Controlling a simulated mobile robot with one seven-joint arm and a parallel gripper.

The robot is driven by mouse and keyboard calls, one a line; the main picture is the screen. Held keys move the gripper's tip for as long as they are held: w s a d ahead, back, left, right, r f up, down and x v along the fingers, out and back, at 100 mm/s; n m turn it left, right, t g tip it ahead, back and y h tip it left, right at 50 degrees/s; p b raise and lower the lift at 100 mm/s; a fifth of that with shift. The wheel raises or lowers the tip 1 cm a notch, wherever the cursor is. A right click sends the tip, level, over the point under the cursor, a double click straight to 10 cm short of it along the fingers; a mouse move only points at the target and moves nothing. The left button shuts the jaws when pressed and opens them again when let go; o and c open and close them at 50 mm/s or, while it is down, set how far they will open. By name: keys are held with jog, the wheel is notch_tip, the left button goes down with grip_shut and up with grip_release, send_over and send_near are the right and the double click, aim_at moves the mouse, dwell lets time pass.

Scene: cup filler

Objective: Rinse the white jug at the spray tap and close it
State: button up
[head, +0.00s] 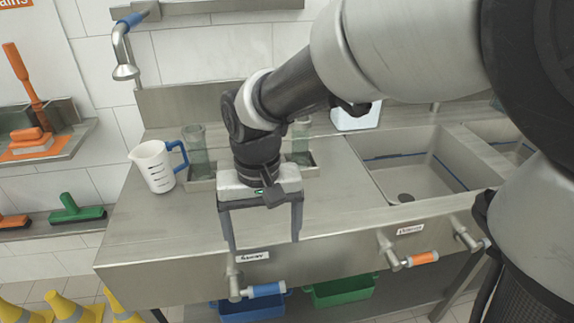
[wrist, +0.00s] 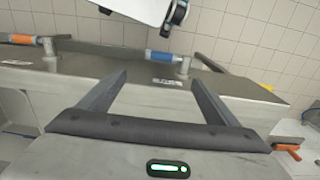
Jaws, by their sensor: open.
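The white jug (head: 153,168) with dark markings and a blue handle stands upright at the left end of the steel counter. The spray tap (head: 125,62), with a blue grip, hangs from the wall above and left of the jug; I see no water coming from it. A blue-handled valve (head: 262,290) is on the counter's front, and it also shows in the wrist view (wrist: 163,56). My gripper (head: 264,243) is open and empty, pointing down near the counter's front edge, above the blue valve and right of the jug. Its two fingers also show in the wrist view (wrist: 158,80).
An orange-handled valve (head: 421,258) is farther right on the front. A shallow tray with glass cylinders (head: 197,150) lies behind my gripper, partly hidden. A sink basin (head: 415,170) is at the right. A blue bin and a green bin (head: 343,291) are below the counter.

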aim_at(269, 286)
notch_tip(269, 286, down, 18)
jog(key=b, duration=0.5)
jog(key=shift+a+r, duration=0.1)
jog(key=shift+r, duration=0.15)
jog(key=shift+c, duration=0.2)
jog(key=c, duration=1.2)
jog(key=shift+y+p, duration=0.3)
jog(key=shift+p, duration=0.25)
jog(key=shift+d+f+g+y+p, duration=0.25)
jog(key=shift+f+y+p, duration=0.45)
jog(key=shift+y+p, duration=0.45)
jog(key=shift+a+f+p, duration=0.1)
jog(key=shift+f+p, duration=0.35)
jog(key=shift+p, duration=0.05)
jog(key=shift+y, duration=0.25)
